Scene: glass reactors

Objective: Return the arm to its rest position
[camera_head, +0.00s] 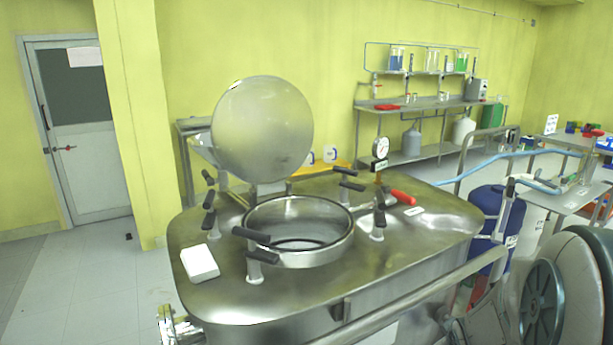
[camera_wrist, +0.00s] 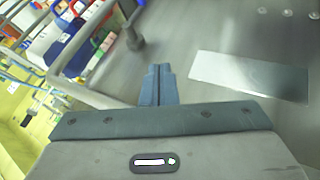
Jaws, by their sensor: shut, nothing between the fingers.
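My gripper (camera_wrist: 158,72) shows in the wrist view with its two blue-grey fingers together and nothing between them. It is over a smooth metal surface (camera_wrist: 195,35), seen at a tilt. A pale rectangular plate (camera_wrist: 250,76) lies on that surface to the right of the fingers. In the head view, part of my arm (camera_head: 543,305) shows at the lower right; the fingers are not visible there. The steel reactor top (camera_head: 420,235) fills the middle, with its round lid (camera_head: 262,130) raised open behind the round opening (camera_head: 298,232).
Black-handled clamps (camera_head: 255,262) stand around the opening. A white block (camera_head: 199,263) and a red handle (camera_head: 403,197) are on the top. A metal rail (camera_head: 420,295) runs along its front. A blue drum (camera_head: 488,205) and a side table (camera_head: 565,198) stand right.

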